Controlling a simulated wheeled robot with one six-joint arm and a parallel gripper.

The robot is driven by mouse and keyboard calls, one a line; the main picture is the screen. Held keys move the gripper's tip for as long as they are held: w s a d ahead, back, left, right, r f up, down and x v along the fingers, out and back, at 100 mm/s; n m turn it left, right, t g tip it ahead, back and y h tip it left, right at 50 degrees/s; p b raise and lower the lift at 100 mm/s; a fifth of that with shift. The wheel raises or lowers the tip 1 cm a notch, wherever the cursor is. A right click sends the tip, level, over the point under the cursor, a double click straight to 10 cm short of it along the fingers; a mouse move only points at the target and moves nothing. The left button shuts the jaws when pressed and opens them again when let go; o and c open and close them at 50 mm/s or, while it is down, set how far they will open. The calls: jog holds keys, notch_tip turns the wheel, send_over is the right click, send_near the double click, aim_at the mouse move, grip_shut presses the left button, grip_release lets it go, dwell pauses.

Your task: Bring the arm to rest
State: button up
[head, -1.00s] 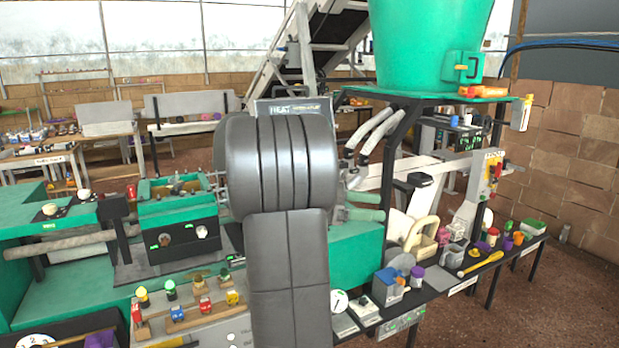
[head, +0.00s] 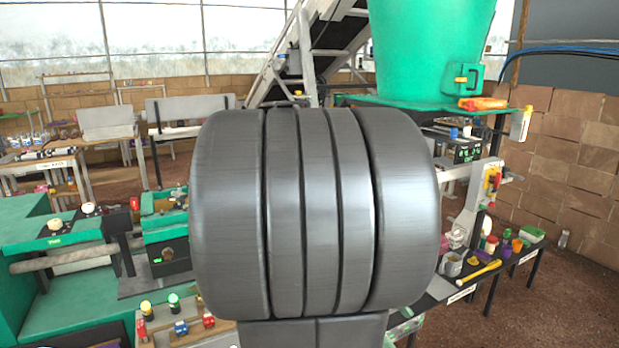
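My own arm fills the middle of the head view as a large dark grey ribbed link, with another grey link below it at the bottom edge. My gripper is not in view, so its fingers and anything in them cannot be seen. The arm hides the centre of the green machine and much of the bench in front of it.
A green hopper (head: 430,50) stands behind the arm on a green platform. A green machine bed (head: 75,290) is at the left. A dark side table (head: 510,258) with small containers and a yellow tool (head: 480,271) is at the right. Brown floor (head: 555,310) is clear at lower right.

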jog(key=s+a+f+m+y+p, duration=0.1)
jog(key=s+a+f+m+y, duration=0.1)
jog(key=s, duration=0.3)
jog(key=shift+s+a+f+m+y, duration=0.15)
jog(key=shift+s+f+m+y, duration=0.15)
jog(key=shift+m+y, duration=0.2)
